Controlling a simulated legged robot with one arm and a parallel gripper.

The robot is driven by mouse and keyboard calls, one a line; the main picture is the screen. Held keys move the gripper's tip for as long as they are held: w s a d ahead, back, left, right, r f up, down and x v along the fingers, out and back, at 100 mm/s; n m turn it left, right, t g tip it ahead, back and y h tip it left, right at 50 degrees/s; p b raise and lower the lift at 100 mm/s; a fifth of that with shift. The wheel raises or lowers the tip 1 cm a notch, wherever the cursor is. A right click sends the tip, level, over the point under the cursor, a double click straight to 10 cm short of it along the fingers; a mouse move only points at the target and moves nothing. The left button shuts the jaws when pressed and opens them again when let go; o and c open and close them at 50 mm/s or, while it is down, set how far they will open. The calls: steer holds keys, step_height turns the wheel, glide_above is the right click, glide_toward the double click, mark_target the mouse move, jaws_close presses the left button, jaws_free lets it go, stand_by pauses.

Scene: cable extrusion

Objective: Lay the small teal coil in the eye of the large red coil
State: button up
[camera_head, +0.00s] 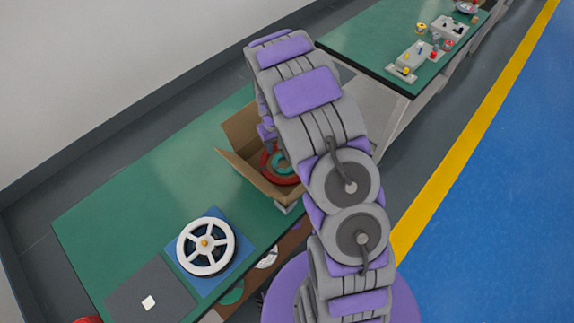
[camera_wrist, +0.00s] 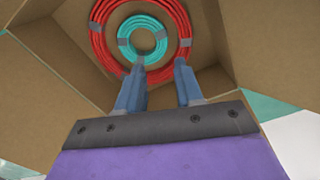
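The large red coil (camera_wrist: 97,38) lies flat in the open cardboard box (camera_head: 240,167), with grey ties on it. The small teal coil (camera_wrist: 126,42) lies within the red ring's eye in the wrist view, with red visible around it. In the head view, parts of the red coil (camera_head: 284,180) and teal coil (camera_head: 288,168) show beside my arm. My gripper (camera_wrist: 159,66) is open, its two blue-grey fingers apart. The left fingertip overlaps the teal coil's lower edge; contact is unclear. The right fingertip is beside it, over the red coil's inner side. My arm hides the gripper in the head view.
The box walls and flaps surround my gripper closely. A white spoked reel (camera_head: 206,245) sits on a blue mat left of the box, beside a dark grey mat (camera_head: 150,290). The green table (camera_head: 130,205) is clear toward the back left. Another table (camera_head: 385,35) holds small parts.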

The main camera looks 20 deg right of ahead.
steer(key=s+a+r, duration=0.2)
steer(key=s+r, duration=0.6)
steer(key=r, duration=0.5)
steer(key=s+a+r, duration=0.1)
steer(key=s+r, duration=0.3)
steer(key=s, duration=0.6)
steer(key=s+a+r+g, duration=0.1)
steer(key=s+r, duration=0.3)
steer(key=s, duration=0.5)
steer(key=s+a+r, duration=0.3)
steer(key=s+r, duration=0.2)
steer(key=s, duration=0.5)
steer(key=shift+s+a+m+g, duration=0.2)
steer(key=shift+s+m+g, duration=0.15)
steer(key=shift+m+g, duration=0.05)
